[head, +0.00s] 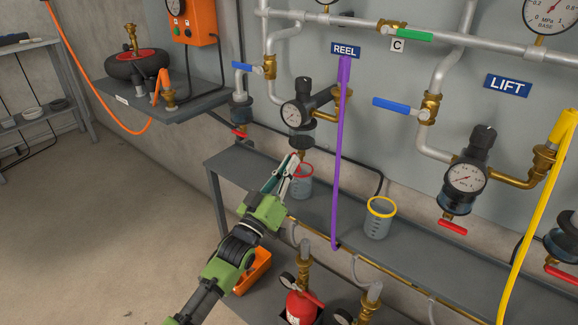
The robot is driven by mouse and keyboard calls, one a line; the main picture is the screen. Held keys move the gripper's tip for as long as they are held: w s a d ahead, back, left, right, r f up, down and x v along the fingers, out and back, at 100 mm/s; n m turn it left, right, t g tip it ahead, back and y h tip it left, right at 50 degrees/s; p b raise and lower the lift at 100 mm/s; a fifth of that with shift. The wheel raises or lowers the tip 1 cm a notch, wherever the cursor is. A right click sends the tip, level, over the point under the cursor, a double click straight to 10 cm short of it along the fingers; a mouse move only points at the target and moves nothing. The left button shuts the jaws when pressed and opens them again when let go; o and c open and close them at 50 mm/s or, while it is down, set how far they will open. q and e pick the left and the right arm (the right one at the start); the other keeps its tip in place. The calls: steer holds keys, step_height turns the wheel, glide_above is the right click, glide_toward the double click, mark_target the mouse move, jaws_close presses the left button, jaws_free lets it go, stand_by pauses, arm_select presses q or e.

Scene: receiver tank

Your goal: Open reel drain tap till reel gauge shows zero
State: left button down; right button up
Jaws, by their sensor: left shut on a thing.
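The reel gauge (291,115) is a round white dial on the dark regulator (303,88) below the blue REEL sign (346,50). Its needle is too small to read. The dark bowl (300,140) hangs under the regulator. My left gripper (292,164) reaches up to the bottom of this bowl, where the reel drain tap sits. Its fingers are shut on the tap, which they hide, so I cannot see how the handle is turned. A clear cup with a red rim (301,184) stands on the shelf just behind the fingers. My right gripper is not in view.
A grey shelf (345,220) runs below the pipes, with a yellow-rimmed cup (379,220) on it. A purple hose (342,150) hangs right of the gripper. The LIFT gauge (466,177) with its red tap (452,227) is farther right. A red extinguisher (302,306) stands below.

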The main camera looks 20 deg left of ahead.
arm_select(q)
steer(key=shift+f, duration=0.15)
steer(key=c, duration=2.5)
jaws_free()
steer(key=shift+s, duration=0.1)
steer(key=v, duration=1.2)
